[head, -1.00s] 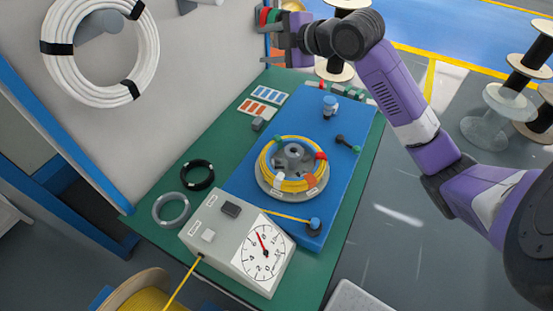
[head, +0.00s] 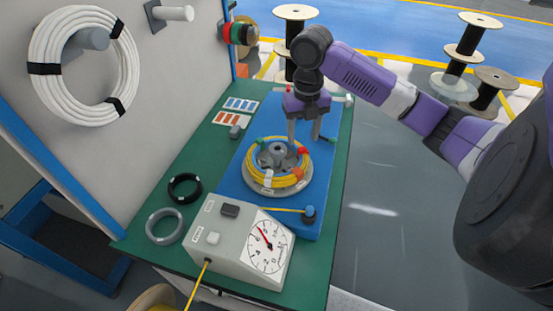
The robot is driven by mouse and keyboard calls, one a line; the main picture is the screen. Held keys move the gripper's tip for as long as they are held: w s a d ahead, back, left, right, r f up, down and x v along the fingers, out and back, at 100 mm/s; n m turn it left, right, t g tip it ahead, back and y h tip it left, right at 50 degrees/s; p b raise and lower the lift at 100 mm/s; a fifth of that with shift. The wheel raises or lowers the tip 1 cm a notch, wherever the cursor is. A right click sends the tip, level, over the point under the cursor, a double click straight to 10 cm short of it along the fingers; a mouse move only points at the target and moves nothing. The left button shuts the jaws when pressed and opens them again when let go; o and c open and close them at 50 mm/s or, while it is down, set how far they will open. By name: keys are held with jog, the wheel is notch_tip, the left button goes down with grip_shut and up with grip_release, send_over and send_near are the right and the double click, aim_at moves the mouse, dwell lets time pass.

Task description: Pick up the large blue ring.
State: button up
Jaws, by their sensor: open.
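I see no large blue ring in the head view. The large ring on the blue board (head: 225,188) is a yellow cable coil (head: 254,179) with green, red, white and orange ties, around a grey hub (head: 277,155) on a round grey base. My gripper (head: 304,141) points down over the far right edge of this coil. Its two fingers are apart and nothing shows between them. I cannot tell whether the fingertips touch the coil. A large white coil (head: 37,92) with black bands hangs on a wall peg.
A black ring (head: 185,188) and a clear grey ring (head: 164,227) lie on the green table (head: 140,250) at left. A grey dial box (head: 240,240) stands in front. Coloured rings (head: 238,33) hang on a wall peg. Spools (head: 474,40) stand on the floor behind.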

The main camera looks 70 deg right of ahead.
aim_at(303, 147)
jog(key=shift+s+f+p, duration=0.2)
jog(key=shift+f+p, duration=0.3)
jog(key=shift+f, duration=2.5)
grip_shut()
